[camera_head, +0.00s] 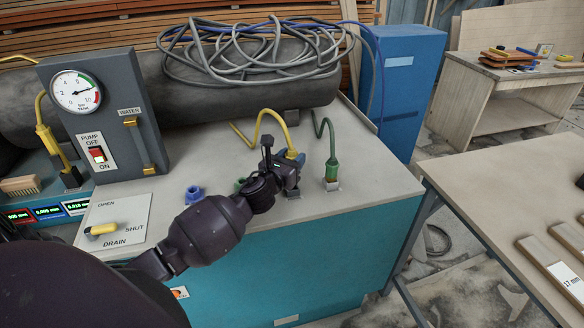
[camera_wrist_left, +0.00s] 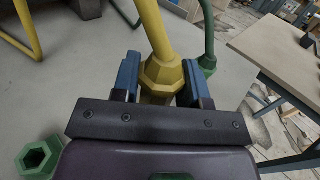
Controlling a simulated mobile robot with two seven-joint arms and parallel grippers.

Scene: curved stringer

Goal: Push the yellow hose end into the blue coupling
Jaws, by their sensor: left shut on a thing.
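My left gripper (camera_head: 292,165) is shut on the yellow hose end, a faceted yellow nut (camera_wrist_left: 162,74) between the blue finger pads in the left wrist view. The yellow hose (camera_head: 262,112) arches up from it and back down to the bench. The lower tip of the hose end is hidden by the gripper. The blue coupling (camera_head: 195,194) stands on the bench top, left of the gripper and apart from it; it is not seen in the left wrist view. A green coupling (camera_head: 240,184) stands between them, and shows as a hexagonal socket in the left wrist view (camera_wrist_left: 40,158). My right gripper is not in view.
A green hose end (camera_head: 332,170) stands upright just right of my left gripper. The pump panel (camera_head: 105,115) and drain plate (camera_head: 113,220) are at the left. A dark pipe (camera_head: 190,95) with coiled cables lies behind. The bench top (camera_head: 375,170) is clear at the right.

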